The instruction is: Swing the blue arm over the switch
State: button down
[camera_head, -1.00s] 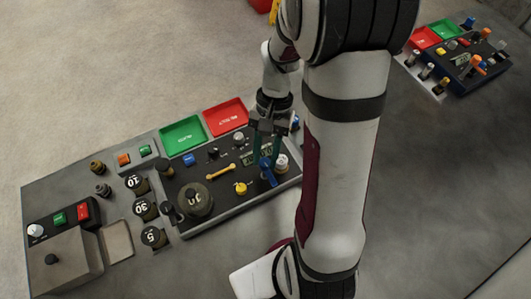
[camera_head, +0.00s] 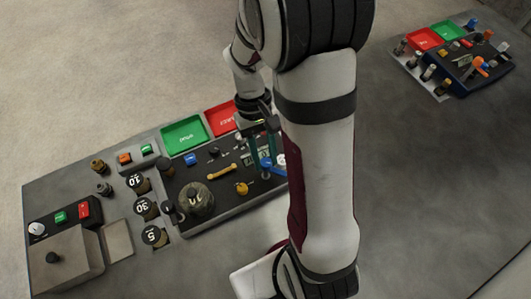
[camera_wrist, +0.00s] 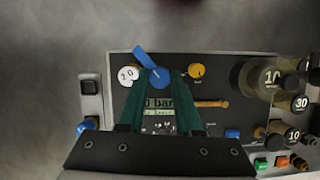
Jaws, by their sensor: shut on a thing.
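The blue arm (camera_wrist: 154,75) is a blue round hub with a lever pointing up and left in the wrist view. In the head view the blue arm (camera_head: 265,164) is at the right part of the near black panel, partly hidden. My gripper (camera_wrist: 156,88) has its two green fingers either side of the blue hub, shut on it. In the head view my gripper (camera_head: 261,150) reaches down to the panel. A white dial (camera_wrist: 128,75) marked 2.0 is just left of the hub. A black square switch (camera_wrist: 89,87) sits on a grey plate further left. Which switch is meant, I cannot tell.
A yellow knob (camera_wrist: 197,71) and a brass-coloured bar (camera_wrist: 211,104) lie right of the hub. Green (camera_head: 184,134) and red (camera_head: 222,120) trays stand behind the panel. A second similar panel (camera_head: 462,62) is at far right. My arm hides the near panel's right end.

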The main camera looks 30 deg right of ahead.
jog(key=n+h, duration=0.1)
jog(key=n, duration=0.1)
jog(key=n+h, duration=0.1)
jog(key=n, duration=0.2)
jog(key=shift+a+n, duration=0.2)
jog(key=shift+n, duration=0.1)
jog(key=shift+s+n+t+h, duration=0.1)
jog(key=shift+n+t+h, duration=0.25)
jog(key=shift+n, duration=0.7)
jog(key=shift+s+n+t+h, duration=0.1)
jog(key=shift+n+t+h, duration=0.25)
jog(key=shift+n, duration=0.7)
jog(key=shift+w, duration=0.1)
jog(key=c, duration=0.6)
grip_release()
jog(key=v, duration=1.5)
jog(key=shift+a+r, duration=0.35)
